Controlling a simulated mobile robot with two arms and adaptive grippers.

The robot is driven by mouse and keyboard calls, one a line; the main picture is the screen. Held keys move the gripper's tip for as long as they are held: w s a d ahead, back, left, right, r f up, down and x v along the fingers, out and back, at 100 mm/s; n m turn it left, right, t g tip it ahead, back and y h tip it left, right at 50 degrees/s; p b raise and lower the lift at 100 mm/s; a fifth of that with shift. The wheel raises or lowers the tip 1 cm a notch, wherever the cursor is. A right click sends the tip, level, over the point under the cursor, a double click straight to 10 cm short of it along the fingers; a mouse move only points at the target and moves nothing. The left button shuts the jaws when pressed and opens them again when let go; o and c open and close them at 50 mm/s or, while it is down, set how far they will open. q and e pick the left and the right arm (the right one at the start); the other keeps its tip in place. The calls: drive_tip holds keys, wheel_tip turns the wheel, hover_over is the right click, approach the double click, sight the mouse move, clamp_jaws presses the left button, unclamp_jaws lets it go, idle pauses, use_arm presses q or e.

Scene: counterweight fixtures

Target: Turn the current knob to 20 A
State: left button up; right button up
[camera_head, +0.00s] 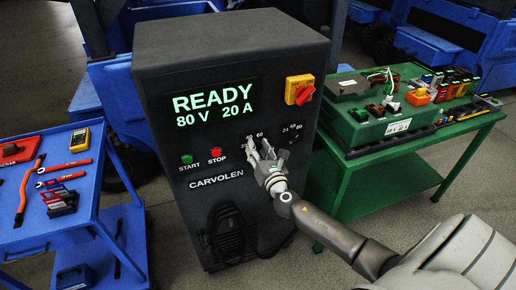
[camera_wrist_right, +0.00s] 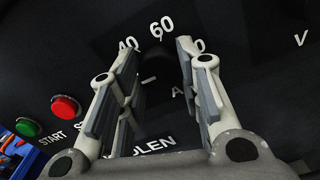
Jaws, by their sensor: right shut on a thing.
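The dark charger cabinet (camera_head: 230,55) stands in the middle of the head view. Its display (camera_head: 212,103) reads READY, 80 V, 20 A. My right gripper (camera_head: 257,150) reaches its front at the current dial and is shut on the current knob; in the wrist view its fingers (camera_wrist_right: 158,60) stand on either side of the black knob (camera_wrist_right: 155,70). The numbers 40 and 60 show above the knob, another is partly covered by a finger, and an A sits below. My left gripper is not in view.
A voltage knob (camera_head: 284,142) sits to the right, with a red-and-yellow switch (camera_head: 299,90) above. Green START (camera_head: 186,159) and red STOP (camera_head: 215,154) buttons are to the left. A blue tool cart (camera_head: 30,236) stands left, a green table (camera_head: 375,157) right. A cable (camera_head: 228,235) hangs low.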

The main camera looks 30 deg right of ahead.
drive_tip(key=shift+f+n, duration=0.15)
drive_tip(key=shift+n, duration=0.15)
drive_tip(key=o, duration=1)
drive_tip(key=v, duration=1.2)
